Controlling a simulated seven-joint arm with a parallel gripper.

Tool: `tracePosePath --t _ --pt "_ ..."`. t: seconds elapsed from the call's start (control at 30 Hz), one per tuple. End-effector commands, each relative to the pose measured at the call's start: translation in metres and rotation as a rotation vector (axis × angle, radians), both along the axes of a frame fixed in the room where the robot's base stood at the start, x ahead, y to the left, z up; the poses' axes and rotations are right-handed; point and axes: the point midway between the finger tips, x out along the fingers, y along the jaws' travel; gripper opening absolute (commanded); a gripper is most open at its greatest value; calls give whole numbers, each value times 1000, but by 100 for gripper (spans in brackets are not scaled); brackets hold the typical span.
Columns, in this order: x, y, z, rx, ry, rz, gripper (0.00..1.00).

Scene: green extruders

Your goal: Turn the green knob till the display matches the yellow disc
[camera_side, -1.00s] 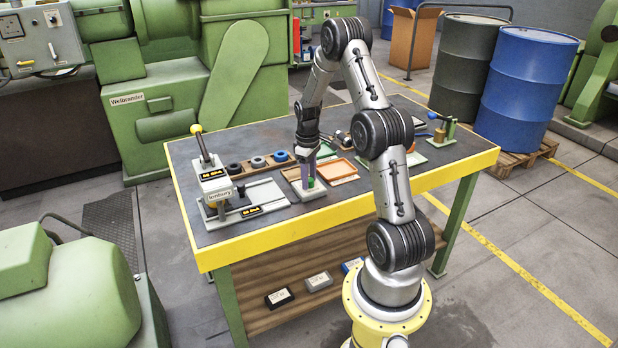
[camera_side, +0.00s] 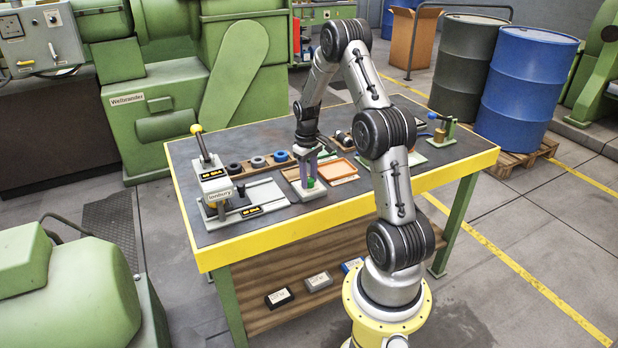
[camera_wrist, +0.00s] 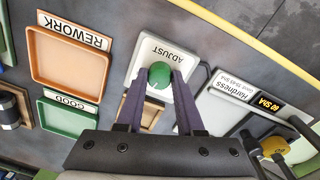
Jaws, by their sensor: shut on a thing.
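The green knob (camera_wrist: 160,75) stands on the pale ADJUST plate (camera_wrist: 178,52), and it also shows in the side view (camera_side: 311,183). My gripper (camera_wrist: 160,80) has its two purple fingers on either side of the knob, shut on it; in the side view my gripper (camera_side: 309,180) points down at the plate.
An orange REWORK tray (camera_wrist: 70,58) and a green GOOD tray (camera_wrist: 68,118) lie beside the ADJUST plate. A wooden holder (camera_side: 259,168) with several dark and blue rings stands behind. The tester's lever (camera_side: 200,143) rises at the left. The table's front strip is clear.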

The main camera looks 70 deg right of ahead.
Motion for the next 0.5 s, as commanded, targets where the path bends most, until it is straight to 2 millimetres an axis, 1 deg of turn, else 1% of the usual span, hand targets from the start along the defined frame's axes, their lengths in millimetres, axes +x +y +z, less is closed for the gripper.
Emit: tracePosePath --t 0.3,0.5 --pt "0 -1 1 -1 0 -179 0" --pt "0 -1 1 -1 -1 -234 0"
